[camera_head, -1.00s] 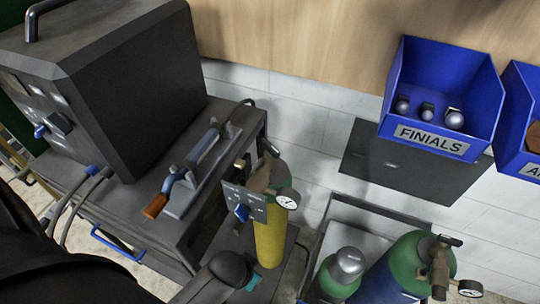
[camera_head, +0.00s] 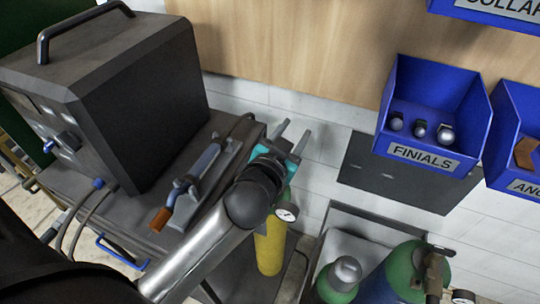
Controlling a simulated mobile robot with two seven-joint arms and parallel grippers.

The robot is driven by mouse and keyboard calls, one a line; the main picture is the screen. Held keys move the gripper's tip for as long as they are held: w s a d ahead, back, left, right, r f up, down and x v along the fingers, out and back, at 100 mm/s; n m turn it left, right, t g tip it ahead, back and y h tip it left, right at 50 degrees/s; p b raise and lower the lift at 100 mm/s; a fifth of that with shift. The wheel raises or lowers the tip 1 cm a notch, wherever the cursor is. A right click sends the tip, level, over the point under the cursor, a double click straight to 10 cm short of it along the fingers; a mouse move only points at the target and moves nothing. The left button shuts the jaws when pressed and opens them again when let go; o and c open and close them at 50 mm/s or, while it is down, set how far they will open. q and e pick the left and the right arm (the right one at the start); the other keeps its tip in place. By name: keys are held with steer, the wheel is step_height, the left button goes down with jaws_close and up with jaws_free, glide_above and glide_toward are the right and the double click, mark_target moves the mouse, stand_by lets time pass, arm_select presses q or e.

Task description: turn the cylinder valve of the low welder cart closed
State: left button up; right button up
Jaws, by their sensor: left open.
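The welder cart (camera_head: 110,235) stands at the left with a dark welder box (camera_head: 150,95) on top. A yellow cylinder (camera_head: 270,247) with a green shoulder stands at the cart's right end. Its round gauge (camera_head: 287,213) shows, but its valve is hidden behind my left arm and gripper. My left gripper (camera_head: 293,129) is open and empty, its two fingers pointing up and away over the cylinder's top. I cannot tell whether it touches the valve. My right gripper is not in view.
A capped green cylinder (camera_head: 340,281) and a green-shouldered cylinder (camera_head: 402,267) with a valve and gauge stand at the lower right. Blue bins, one labelled FINIALS (camera_head: 424,155), hang on the wall. A torch (camera_head: 190,186) lies on the cart top.

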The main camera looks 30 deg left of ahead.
arm_select(q)
steer(key=w+d+r+m+t+h, duration=0.35)
steer(key=d+r+m+h, duration=0.65)
steer(key=r, duration=0.4)
steer(key=s+d+f+m+g+h, duration=0.2)
steer(key=s+d+m+g+h, duration=0.2)
steer(key=d+m+g+h, duration=0.75)
steer(key=w+a+f+m+g+y, duration=0.1)
steer(key=a+f+m+g+y, duration=0.4)
steer(key=a+f+y, duration=0.5)
steer(key=w+a+n+g+y, duration=0.1)
steer(key=a+n+g+y, duration=0.35)
steer(key=a+y, duration=1)
steer(key=a+f+h, duration=0.1)
steer(key=f, duration=0.3)
steer(key=a+f+t+h, duration=0.1)
steer(key=f, duration=0.4)
steer(key=a+f+n+h, duration=0.1)
steer(key=f, duration=0.4)
steer(key=shift+f+t+h+p, duration=0.1)
steer(key=shift+t+h+p, duration=0.15)
steer(key=shift+h+p, duration=0.15)
